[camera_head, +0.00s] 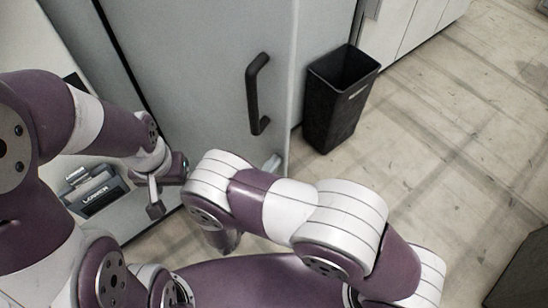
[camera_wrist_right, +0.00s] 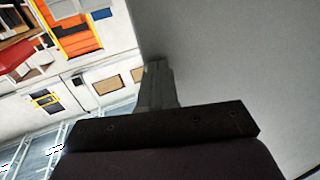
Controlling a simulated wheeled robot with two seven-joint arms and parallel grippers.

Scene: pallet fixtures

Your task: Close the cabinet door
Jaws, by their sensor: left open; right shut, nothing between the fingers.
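The grey cabinet door (camera_head: 200,60) fills the upper middle of the head view, with a black bar handle (camera_head: 257,95) near its right edge. I cannot tell how far the door stands open. My left gripper (camera_head: 163,192) is open and empty in front of the door's lower left part, away from the handle. In the right wrist view, the right gripper (camera_wrist_right: 158,72) is shut and empty, close beside a plain grey panel (camera_wrist_right: 235,50).
A black bin (camera_head: 340,100) stands on the floor right of the door. White cabinets (camera_head: 410,25) run along the back. A dark lettered device (camera_head: 95,190) sits at the left. Orange-framed shelving (camera_wrist_right: 80,30) shows in the wrist view.

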